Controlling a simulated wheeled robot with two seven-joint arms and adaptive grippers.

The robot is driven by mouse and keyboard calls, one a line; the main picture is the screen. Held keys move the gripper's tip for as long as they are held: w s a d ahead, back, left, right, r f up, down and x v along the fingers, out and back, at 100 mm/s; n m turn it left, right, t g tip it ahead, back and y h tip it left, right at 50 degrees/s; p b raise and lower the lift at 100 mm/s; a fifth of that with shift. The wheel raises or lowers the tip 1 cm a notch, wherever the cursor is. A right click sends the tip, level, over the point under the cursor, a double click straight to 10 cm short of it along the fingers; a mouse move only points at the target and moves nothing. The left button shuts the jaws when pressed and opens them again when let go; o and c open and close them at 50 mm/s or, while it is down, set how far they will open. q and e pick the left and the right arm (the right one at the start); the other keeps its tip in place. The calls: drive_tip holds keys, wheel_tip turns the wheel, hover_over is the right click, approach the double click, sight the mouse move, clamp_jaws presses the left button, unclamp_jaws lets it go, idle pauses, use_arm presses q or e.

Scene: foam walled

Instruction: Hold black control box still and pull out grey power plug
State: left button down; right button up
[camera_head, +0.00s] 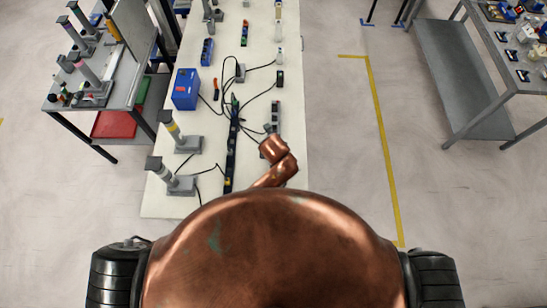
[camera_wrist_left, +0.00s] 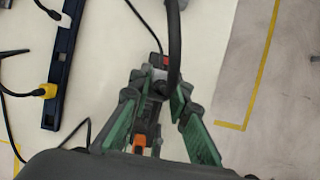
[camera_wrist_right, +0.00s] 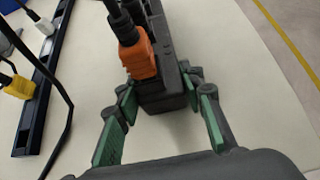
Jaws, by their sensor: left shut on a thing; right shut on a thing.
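The black control box (camera_wrist_right: 172,62) lies on the white table, with an orange plug (camera_wrist_right: 136,57) in it and dark plugs and cables beyond. My right gripper (camera_wrist_right: 165,103) is shut on the near end of the box, one green-padded finger at each side. In the left wrist view my left gripper (camera_wrist_left: 156,92) is shut around a dark grey plug (camera_wrist_left: 158,86) with a thick black cable rising from it. The orange plug also shows there (camera_wrist_left: 146,136). How far the grey plug sits in the box is hidden. In the head view my copper arm partly covers the box (camera_head: 276,112).
A long black power strip (camera_head: 232,150) with a yellow plug (camera_wrist_left: 46,90) lies left of the box. Loose black cables run between them. A blue box (camera_head: 185,88) and grey stands (camera_head: 180,185) are farther left. The table's right side is clear.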

idle(0.3)
drive_tip(key=o, duration=1.2)
drive_tip(key=shift+c, duration=0.2)
wheel_tip(320, 180, up, 10)
drive_tip(key=shift+r, duration=0.1)
